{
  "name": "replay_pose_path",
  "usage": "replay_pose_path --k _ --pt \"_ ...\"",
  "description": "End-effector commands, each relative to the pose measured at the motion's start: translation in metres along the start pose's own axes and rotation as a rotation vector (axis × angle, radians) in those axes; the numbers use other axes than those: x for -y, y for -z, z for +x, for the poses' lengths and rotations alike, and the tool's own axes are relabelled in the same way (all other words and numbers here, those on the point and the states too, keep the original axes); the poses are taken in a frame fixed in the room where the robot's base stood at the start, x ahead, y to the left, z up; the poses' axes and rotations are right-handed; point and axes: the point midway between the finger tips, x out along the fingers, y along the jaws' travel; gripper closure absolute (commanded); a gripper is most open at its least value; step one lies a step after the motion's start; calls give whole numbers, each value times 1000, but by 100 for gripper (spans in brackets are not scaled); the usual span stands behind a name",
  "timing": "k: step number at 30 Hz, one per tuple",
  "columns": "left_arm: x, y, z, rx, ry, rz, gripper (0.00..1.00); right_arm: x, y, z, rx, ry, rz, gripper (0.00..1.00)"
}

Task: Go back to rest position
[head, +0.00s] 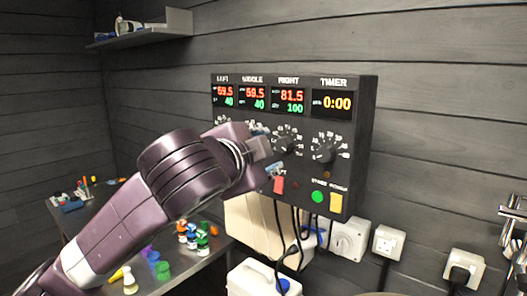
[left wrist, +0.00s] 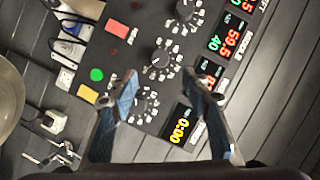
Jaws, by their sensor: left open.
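My left gripper (head: 272,158) is in front of the control panel (head: 362,130), near its lower left part, and hides some of its knobs. In the left wrist view the left gripper (left wrist: 168,88) is open, its two blue-grey fingers apart with nothing between them but the panel behind. The panel has displays reading 59.5, 59.5, 81.5 and a timer (head: 332,103) at 0:00. The right knob (head: 287,139) and timer knob (head: 328,149) show. I cannot tell whether a finger touches the panel. My right gripper is not in view.
Below the knobs are a red switch (head: 279,185), a green button (head: 317,197) and a yellow switch (head: 336,202). Cables hang beneath. Wall sockets (head: 388,242) are at right. A table (head: 205,262) with small coloured bottles stands lower left. A shelf (head: 160,32) is upper left.

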Motion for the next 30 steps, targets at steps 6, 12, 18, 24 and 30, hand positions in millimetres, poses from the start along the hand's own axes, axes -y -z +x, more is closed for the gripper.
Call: replay_pose_path --k 6,12,18,24,30 --pt "0 0 -15 1 1 1 56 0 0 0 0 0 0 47" --pt "0 0 -16 1 0 1 56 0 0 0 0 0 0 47" --pt "-7 -4 -13 3 -11 -11 56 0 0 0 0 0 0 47" --pt "-59 -34 2 24 -96 -117 56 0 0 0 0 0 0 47" --pt "-132 -79 10 78 -200 -283 56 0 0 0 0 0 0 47"
